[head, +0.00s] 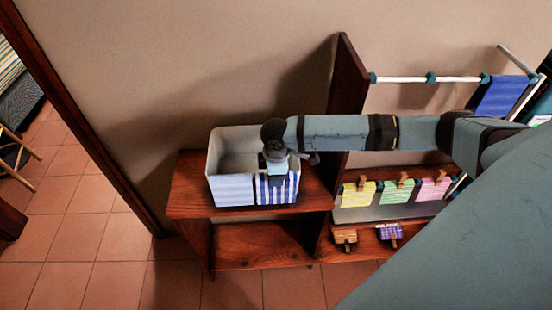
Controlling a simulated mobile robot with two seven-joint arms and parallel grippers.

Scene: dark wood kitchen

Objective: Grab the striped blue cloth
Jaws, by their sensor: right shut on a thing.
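The striped blue cloth (277,189), with blue and white vertical stripes, hangs at the front right of a white bin (225,138). The bin stands on a dark wood shelf. My right arm reaches in from the right, and its gripper (275,166) points down over the bin's front rim. It is shut on the upper edge of the cloth; the fingertips are partly hidden. My left gripper is not in view.
A pale striped cloth (233,190) covers the bin's front left. Yellow (357,195), green (396,192) and pink (432,189) cloths hang at right. A darker blue cloth (500,97) hangs on a rail. An upright wood panel (347,85) rises behind my arm.

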